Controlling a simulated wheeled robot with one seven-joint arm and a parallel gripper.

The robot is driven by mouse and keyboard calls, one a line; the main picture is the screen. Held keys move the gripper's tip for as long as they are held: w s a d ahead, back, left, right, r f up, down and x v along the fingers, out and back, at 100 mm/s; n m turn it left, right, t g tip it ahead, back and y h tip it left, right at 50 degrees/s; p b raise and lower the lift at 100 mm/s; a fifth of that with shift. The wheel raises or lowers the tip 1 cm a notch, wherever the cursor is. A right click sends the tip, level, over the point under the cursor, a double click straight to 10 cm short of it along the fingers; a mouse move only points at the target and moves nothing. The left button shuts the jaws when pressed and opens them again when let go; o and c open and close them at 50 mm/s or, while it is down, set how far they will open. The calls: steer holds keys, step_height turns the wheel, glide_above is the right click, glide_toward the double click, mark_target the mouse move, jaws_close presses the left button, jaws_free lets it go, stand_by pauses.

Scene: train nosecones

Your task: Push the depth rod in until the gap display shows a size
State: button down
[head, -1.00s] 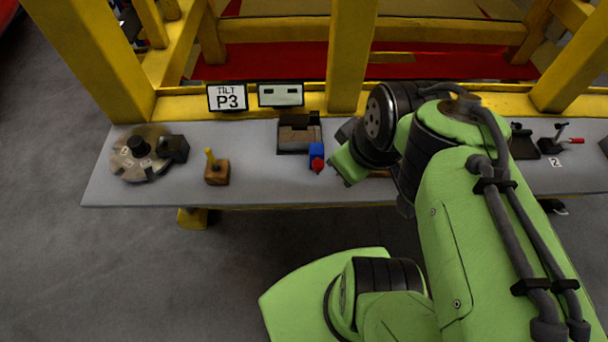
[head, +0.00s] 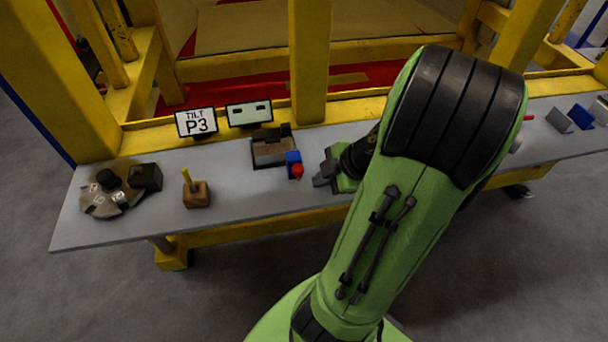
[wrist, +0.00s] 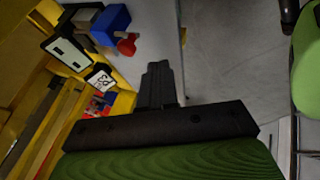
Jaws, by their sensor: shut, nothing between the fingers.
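The depth rod appears to be the part with a red knob (head: 297,171) at the front of a blue block (head: 293,157). The block sits at the right of a dark fixture with a brown top (head: 272,150). The gap display (head: 249,114) shows two dashes and no size. My gripper (head: 320,180) is shut and empty, just right of the red knob and apart from it. In the wrist view the shut fingers (wrist: 158,85) are below and right of the red knob (wrist: 127,44) and blue block (wrist: 110,20); the gap display (wrist: 66,52) is at the left.
A sign reading TILT P3 (head: 196,122) stands left of the gap display. A round plate (head: 105,198) with a black knob and a wooden block with a yellow peg (head: 196,193) are on the grey bench (head: 235,203). A yellow post (head: 309,60) rises behind.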

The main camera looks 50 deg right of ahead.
steer(key=w+d+f, duration=0.1)
steer(key=w+f, duration=0.3)
steer(key=w, duration=0.1)
steer(key=shift+w, duration=0.4)
steer(key=shift+d, duration=0.1)
